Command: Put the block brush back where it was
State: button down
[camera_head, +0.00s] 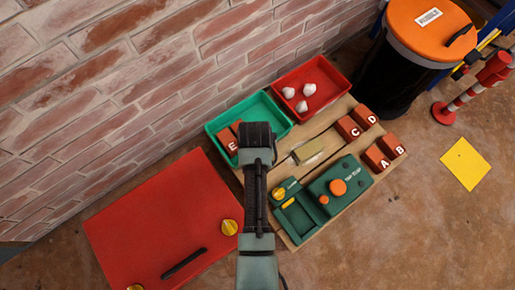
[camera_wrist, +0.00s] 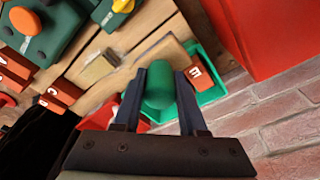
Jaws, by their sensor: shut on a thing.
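My gripper (camera_wrist: 160,74) is shut on a rounded green handle (camera_wrist: 160,90), seen between its two fingers in the wrist view. A wood-coloured block (camera_wrist: 168,50) shows just beyond the handle; together they appear to be the block brush. In the head view my gripper (camera_head: 258,138) is over the wooden board, beside the green tray, and its wrist hides the held thing. The green tray (camera_head: 270,103) holds a red block marked E (camera_head: 229,141). I cannot tell whether the held thing touches the board or tray.
A beige block (camera_head: 308,151) lies on the wooden board (camera_head: 322,127). A green device (camera_head: 342,181) and red lettered blocks (camera_head: 349,128) stand nearby. A red tray (camera_head: 324,72) holds white lumps. A large red box (camera_head: 150,215) stands left; a brick wall (camera_head: 150,60) runs behind.

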jog(key=f+b, duration=0.2)
jog(key=f, duration=0.1)
jog(key=w+f+b, duration=0.1)
jog(key=f+b, duration=0.1)
jog(key=shift+f, duration=0.1)
notch_tip(320, 180, down, 10)
jog(key=b, duration=0.8)
jog(key=shift+f, duration=0.1)
jog(key=shift+c, duration=2.3)
grip_release()
jog(key=shift+s, duration=0.1)
jog(key=r+p, duration=0.3)
jog(key=r, duration=0.1)
jog(key=s+r+p, duration=0.1)
jog(key=r+p, duration=0.2)
jog(key=r, duration=0.1)
jog(key=r+p, duration=0.3)
jog(key=r, duration=0.1)
jog(key=shift+s+a+r, duration=0.1)
jog(key=shift+s, duration=0.25)
